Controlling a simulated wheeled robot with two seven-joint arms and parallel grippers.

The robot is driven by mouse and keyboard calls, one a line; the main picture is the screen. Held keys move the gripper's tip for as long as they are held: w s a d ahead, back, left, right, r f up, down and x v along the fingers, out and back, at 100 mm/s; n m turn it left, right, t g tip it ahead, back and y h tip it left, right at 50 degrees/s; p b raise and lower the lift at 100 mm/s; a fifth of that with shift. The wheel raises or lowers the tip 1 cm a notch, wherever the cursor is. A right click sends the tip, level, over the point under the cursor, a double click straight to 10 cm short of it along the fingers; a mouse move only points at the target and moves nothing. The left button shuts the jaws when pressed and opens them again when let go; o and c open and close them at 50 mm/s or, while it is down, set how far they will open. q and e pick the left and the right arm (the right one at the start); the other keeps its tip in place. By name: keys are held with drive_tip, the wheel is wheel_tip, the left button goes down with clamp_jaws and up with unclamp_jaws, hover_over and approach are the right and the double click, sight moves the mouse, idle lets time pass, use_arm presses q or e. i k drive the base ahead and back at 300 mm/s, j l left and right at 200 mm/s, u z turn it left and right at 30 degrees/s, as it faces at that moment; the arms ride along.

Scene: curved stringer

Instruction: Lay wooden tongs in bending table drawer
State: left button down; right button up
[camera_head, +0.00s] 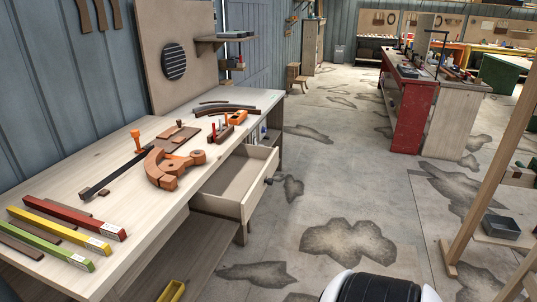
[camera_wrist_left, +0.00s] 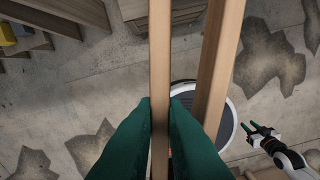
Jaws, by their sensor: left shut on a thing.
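The bending table (camera_head: 85,163) is a pale wooden bench at the left of the head view. Its drawer (camera_head: 261,190) is pulled out on the right side, and the visible inside looks empty. In the left wrist view my left gripper (camera_wrist_left: 161,103) has green fingers shut on a long wooden bar, which I take as one leg of the wooden tongs (camera_wrist_left: 160,50). A second wooden bar runs beside it on the right. The ends of both bars are cut off. My right gripper (camera_wrist_left: 257,130) shows at the right of that view, fingers apart and empty. Neither gripper shows in the head view.
Red, yellow and green bars (camera_head: 60,226) lie at the table's near end. An orange-brown curved form (camera_head: 165,169) and small tools lie near the drawer. A wooden stand (camera_head: 480,175) is at the right. The floor between is free.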

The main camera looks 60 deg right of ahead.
sight(245, 182)
drive_tip(key=i+l+z, duration=0.1)
drive_tip(key=z, duration=0.35)
drive_tip(key=i+l+z, duration=0.1)
drive_tip(key=z, duration=0.4)
drive_tip(key=i+l+z, duration=0.1)
drive_tip(key=z, duration=0.35)
drive_tip(key=i+l+z, duration=0.1)
drive_tip(key=z, duration=0.35)
drive_tip(key=i+j, duration=0.05)
